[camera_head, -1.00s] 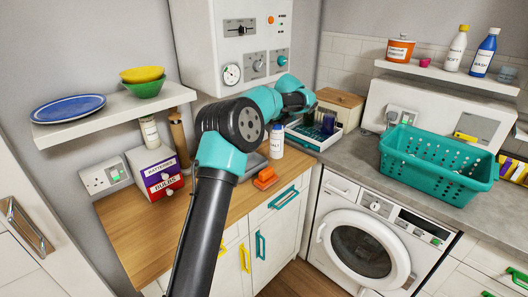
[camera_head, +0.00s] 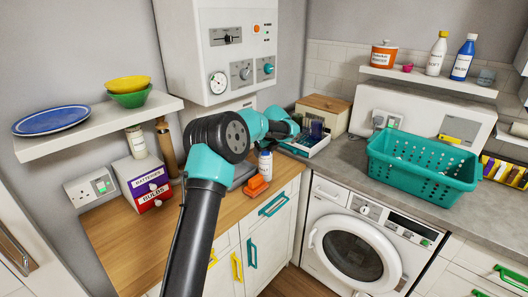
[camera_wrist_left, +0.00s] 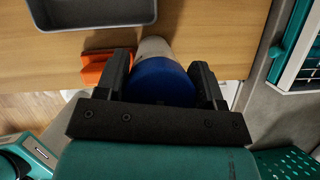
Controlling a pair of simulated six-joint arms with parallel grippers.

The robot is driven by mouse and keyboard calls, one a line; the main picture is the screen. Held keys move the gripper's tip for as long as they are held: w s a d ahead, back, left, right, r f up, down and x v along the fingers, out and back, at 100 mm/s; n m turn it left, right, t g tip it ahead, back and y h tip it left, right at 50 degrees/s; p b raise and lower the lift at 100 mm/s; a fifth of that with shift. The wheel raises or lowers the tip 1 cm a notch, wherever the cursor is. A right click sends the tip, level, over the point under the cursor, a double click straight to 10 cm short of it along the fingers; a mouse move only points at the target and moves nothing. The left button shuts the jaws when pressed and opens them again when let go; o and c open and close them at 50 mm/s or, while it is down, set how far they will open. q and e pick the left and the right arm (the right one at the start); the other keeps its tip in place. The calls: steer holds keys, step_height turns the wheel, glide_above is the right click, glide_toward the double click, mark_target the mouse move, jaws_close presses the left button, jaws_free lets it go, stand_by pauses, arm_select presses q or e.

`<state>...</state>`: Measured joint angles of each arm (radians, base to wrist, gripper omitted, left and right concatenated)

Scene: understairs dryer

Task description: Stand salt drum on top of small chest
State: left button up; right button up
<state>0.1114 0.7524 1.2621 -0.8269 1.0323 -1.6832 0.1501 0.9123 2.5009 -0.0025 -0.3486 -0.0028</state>
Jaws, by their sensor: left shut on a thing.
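The salt drum (camera_head: 265,165) is a white cylinder with a blue lid, beside the orange object on the wooden counter in the head view. My left gripper (camera_wrist_left: 164,80) is shut on it, with a black finger on each side of the blue lid (camera_wrist_left: 160,82) in the wrist view. In the head view my arm covers the fingers. I cannot tell whether the drum's base touches the counter. The small chest (camera_head: 131,182), white with purple and red drawer fronts marked batteries and bulbs, stands at the counter's left against the wall. My right gripper is not in view.
A shelf (camera_head: 100,127) with bowls and a blue plate overhangs the chest. An orange object (camera_head: 257,186) and a grey tray (camera_wrist_left: 95,12) lie near the drum. Bare counter lies in front of the chest.

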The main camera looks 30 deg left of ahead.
arm_select(q)
steer(key=shift+f, duration=0.2)
steer(key=o, duration=1.3)
steer(key=shift+o, duration=0.2)
steer(key=shift+r, duration=0.15)
steer(key=v, duration=1.2)
